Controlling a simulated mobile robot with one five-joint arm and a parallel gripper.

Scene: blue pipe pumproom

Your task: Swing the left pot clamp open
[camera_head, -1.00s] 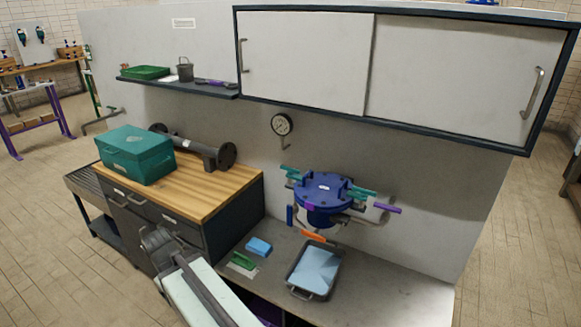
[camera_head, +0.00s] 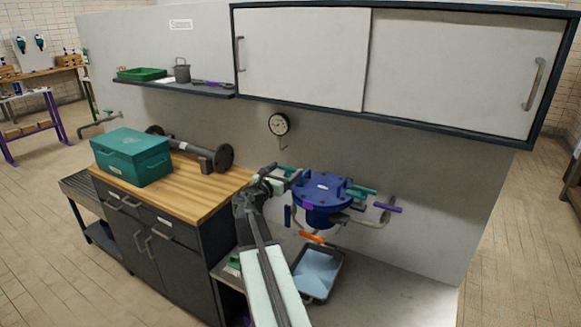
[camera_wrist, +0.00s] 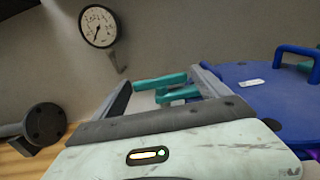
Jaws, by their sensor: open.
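The blue pot (camera_head: 320,196) with its bolted blue lid sits above the bench at the wall. Teal bars (camera_wrist: 165,90) at the pot's left side show between my fingers in the wrist view. Which bar belongs to the left clamp I cannot tell. My gripper (camera_head: 281,176) is open at the pot's left side, with one finger on each side of the teal bars. No clear contact shows. In the wrist view my gripper (camera_wrist: 162,78) covers the near part of the lid's left edge.
A purple handle (camera_head: 388,207) juts right from the pot and an orange handle (camera_head: 312,238) sits at its front. A pressure gauge (camera_head: 279,124) hangs on the wall behind. A dark flanged pipe (camera_head: 200,153) and teal toolbox (camera_head: 132,156) occupy the wooden counter.

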